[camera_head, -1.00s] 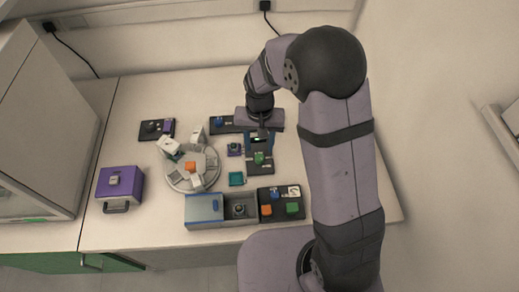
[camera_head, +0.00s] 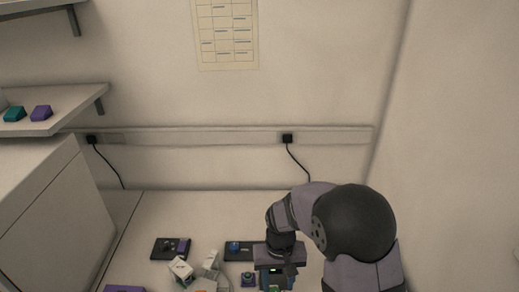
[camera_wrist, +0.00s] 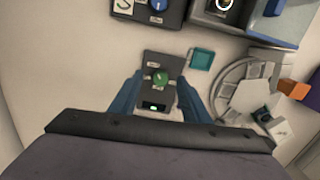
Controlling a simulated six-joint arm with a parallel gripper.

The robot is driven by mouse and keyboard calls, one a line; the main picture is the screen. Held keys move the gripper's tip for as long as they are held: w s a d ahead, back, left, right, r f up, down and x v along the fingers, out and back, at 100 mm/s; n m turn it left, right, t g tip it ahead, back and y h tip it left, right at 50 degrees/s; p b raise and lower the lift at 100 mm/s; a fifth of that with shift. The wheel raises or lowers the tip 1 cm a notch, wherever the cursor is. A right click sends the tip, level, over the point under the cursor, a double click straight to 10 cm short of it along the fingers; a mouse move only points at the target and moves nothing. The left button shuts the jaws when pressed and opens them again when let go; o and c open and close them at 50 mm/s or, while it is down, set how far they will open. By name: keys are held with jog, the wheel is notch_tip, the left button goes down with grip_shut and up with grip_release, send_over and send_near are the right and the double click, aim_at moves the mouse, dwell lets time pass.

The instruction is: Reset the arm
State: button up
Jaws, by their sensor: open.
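My gripper (camera_wrist: 160,80) is open in the wrist view, its two blue fingers apart with nothing held between them. Between and beyond the fingers is a dark panel with a green knob (camera_wrist: 161,77) and a small lit green display (camera_wrist: 153,106). I cannot tell how high the fingers are above it. In the head view my gripper (camera_head: 272,281) points down over the table at the bottom, partly cut off by the frame edge. My dark rounded arm joint is to its right.
The head view shows white boxes (camera_head: 181,271), a dark panel (camera_head: 164,252), a left shelf (camera_head: 60,112) and bare table behind.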

jog(key=shift+g, duration=0.5)
jog(key=s+d+r, duration=0.1)
jog(key=s+d, duration=0.1)
jog(key=s, duration=0.3)
jog(key=s+d+r, duration=0.1)
jog(key=s+d, duration=0.2)
jog(key=s, duration=0.2)
jog(key=s+d+r, duration=0.1)
jog(key=s+d, duration=0.1)
jog(key=s, duration=0.4)
jog(key=shift+s+d+r, duration=0.1)
jog(key=shift+d+r, duration=0.1)
jog(key=shift+r, duration=0.1)
jog(key=shift+m+t, duration=0.4)
jog(key=shift+t, duration=0.4)
jog(key=w+d+r, duration=0.2)
jog(key=shift+r, duration=0.4)
